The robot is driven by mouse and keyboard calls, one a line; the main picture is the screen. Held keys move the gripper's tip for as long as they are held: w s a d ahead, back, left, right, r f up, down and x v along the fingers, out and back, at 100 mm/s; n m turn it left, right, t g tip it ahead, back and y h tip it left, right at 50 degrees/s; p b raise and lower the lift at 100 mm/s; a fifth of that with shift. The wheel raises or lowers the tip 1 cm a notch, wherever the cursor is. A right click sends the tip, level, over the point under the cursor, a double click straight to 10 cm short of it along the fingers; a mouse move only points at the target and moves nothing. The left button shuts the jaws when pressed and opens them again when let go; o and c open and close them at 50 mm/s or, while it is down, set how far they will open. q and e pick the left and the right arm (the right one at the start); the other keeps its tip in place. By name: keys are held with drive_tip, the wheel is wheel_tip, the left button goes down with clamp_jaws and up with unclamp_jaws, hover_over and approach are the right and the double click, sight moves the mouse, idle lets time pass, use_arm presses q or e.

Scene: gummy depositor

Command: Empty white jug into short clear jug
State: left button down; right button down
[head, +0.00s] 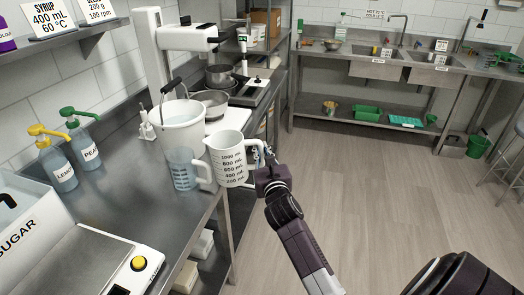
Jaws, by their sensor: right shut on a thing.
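The white jug (227,160) with black volume marks is at the front edge of the steel counter, close to upright. Its spout side faces left, towards the short clear jug. My right gripper (259,160) is shut on the white jug's handle side, at its right. The short clear jug (181,170) stands upright on the counter just left of the white jug, its handle to the right. It looks bluish and see-through; I cannot tell how full it is. The white jug's inside cannot be made out. My left gripper is out of view.
A white bucket (183,128) with a dark handle stands right behind the clear jug. Pump bottles (57,165), a sugar bin (32,232) and a scale (85,262) are at the left. A stand mixer (160,50) is behind.

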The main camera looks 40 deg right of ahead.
sight(257, 143)
drive_tip(key=shift+w+a+r, duration=0.1)
drive_tip(key=shift+r, duration=0.4)
drive_tip(key=shift+w+a+r+n+p, duration=0.2)
drive_tip(key=shift+r+n+p, duration=0.4)
drive_tip(key=shift+p, duration=0.2)
drive_tip(key=shift+r, duration=0.1)
drive_tip(key=shift+w+a+r+n+p, duration=0.25)
drive_tip(key=shift+r+n+p, duration=0.15)
drive_tip(key=shift+p, duration=0.15)
drive_tip(key=shift+s+f, duration=0.1)
drive_tip(key=shift+f, duration=0.1)
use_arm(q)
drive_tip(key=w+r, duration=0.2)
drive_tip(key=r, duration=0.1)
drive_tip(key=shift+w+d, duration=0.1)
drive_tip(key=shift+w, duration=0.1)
